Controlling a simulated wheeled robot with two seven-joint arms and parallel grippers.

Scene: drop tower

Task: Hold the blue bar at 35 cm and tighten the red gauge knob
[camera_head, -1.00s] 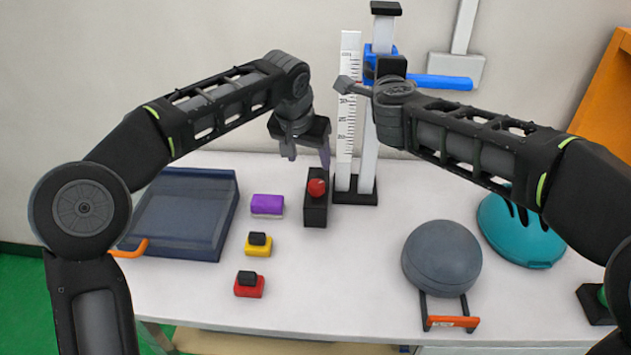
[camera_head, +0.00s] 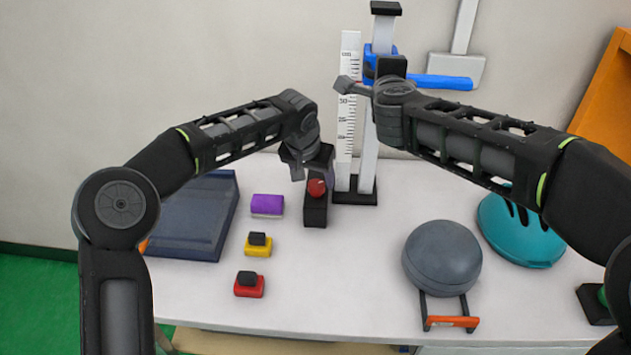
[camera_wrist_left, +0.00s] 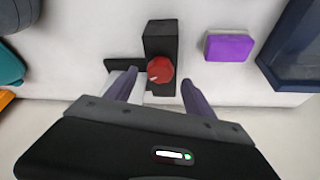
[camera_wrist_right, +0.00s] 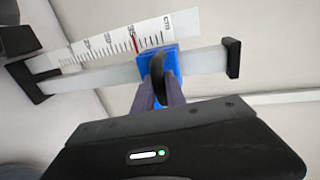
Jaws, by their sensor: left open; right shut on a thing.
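The red gauge knob (camera_head: 316,187) sits on a black block in front of the drop tower. My left gripper (camera_head: 306,170) is open just above it. In the left wrist view the knob (camera_wrist_left: 160,70) shows between the two fingers, with gaps at both sides. The blue bar (camera_head: 440,82) reaches right from the blue slider on the tower post. My right gripper (camera_wrist_right: 165,95) is shut on its dark handle part, in front of the blue block (camera_wrist_right: 156,62). The block's edge is close to the red line near 35 on the white scale (camera_wrist_right: 100,45).
A dark blue tray (camera_head: 190,220) is further left. A grey dome (camera_head: 441,258) and a teal helmet (camera_head: 520,235) stand right.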

